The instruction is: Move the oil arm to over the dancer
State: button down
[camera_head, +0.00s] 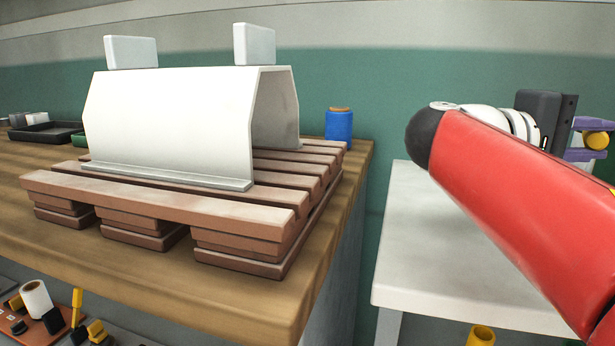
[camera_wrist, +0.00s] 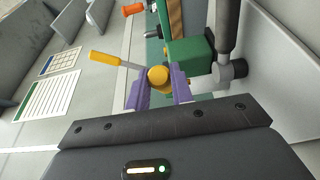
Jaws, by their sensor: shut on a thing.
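My gripper (camera_wrist: 160,84) has two purple fingers and is shut on a round yellow knob (camera_wrist: 158,77). On the right of the knob, beyond the finger, a short light bar meets a grey pivot joint (camera_wrist: 230,71) on a dark post. This looks like the oil arm, though the finger partly hides the link. In the head view my gripper (camera_head: 590,139) is at the right edge, with the yellow knob (camera_head: 597,140) between its fingers. I cannot tell for certain which part is the dancer.
A green machine block (camera_wrist: 188,54) stands just beyond the fingers. A yellow-handled lever (camera_wrist: 106,58) and an orange knob (camera_wrist: 133,9) are to the left. In the head view a wooden bench carries a pallet (camera_head: 160,205) with a white cover (camera_head: 175,120); a blue spool (camera_head: 339,124) stands behind.

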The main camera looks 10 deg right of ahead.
jog(key=c, duration=1.1)
grip_release()
jog(key=shift+s+d+f, duration=0.1)
jog(key=shift+s, duration=0.15)
jog(key=shift+c, duration=0.2)
jog(key=v, duration=0.7)
